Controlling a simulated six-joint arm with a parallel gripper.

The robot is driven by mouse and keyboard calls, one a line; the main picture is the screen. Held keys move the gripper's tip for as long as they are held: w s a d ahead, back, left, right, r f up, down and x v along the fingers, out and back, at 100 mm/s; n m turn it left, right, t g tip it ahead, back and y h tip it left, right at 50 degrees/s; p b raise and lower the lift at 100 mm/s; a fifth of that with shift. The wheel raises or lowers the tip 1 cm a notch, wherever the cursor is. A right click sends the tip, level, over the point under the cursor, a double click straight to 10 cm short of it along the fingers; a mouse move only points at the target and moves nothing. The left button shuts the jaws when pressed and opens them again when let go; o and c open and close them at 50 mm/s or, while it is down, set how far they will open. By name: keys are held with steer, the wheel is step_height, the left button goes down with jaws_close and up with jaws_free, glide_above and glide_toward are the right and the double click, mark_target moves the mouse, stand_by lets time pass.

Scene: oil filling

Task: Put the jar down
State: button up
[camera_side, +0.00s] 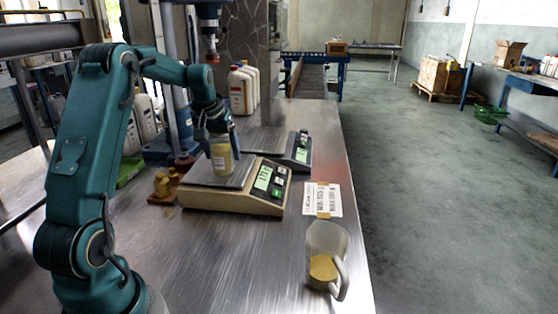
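The jar (221,160) is a small pale-yellow container with a light label. It is upright, with its base at or just above the metal plate of the front scale (235,205); I cannot tell whether it touches. My gripper (221,138) points down over the plate, with its dark fingers around the jar's upper part. It appears shut on the jar. The jar's top is hidden by the gripper. The scale's green display is lit, but its digits are too small to read surely.
A clear jug (327,240) with yellow oil stands at the bench's front right, near a paper sheet (322,200). A second scale (298,150) stands behind. Brass weights (162,186) sit left of the front scale. White canisters (240,90) stand farther back.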

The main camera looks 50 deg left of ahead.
steer(key=shift+o, duration=0.6)
steer(key=shift+r, duration=0.5)
steer(key=v, duration=1.1)
steer(key=s+d+m+t+h, duration=0.1)
steer(key=s+d+m, duration=0.25)
steer(key=d, duration=1.15)
steer(key=s+d+f+m+h, duration=0.1)
steer(key=s+d+f+m, duration=0.1)
steer(key=s+d, duration=0.3)
steer(key=s+d+f+m+t+h, duration=0.1)
steer(key=s+d+f+m, duration=0.2)
steer(key=d, duration=0.3)
steer(key=shift+s+d+f, duration=0.15)
steer(key=shift+s+f, duration=0.6)
steer(key=shift+s, duration=0.1)
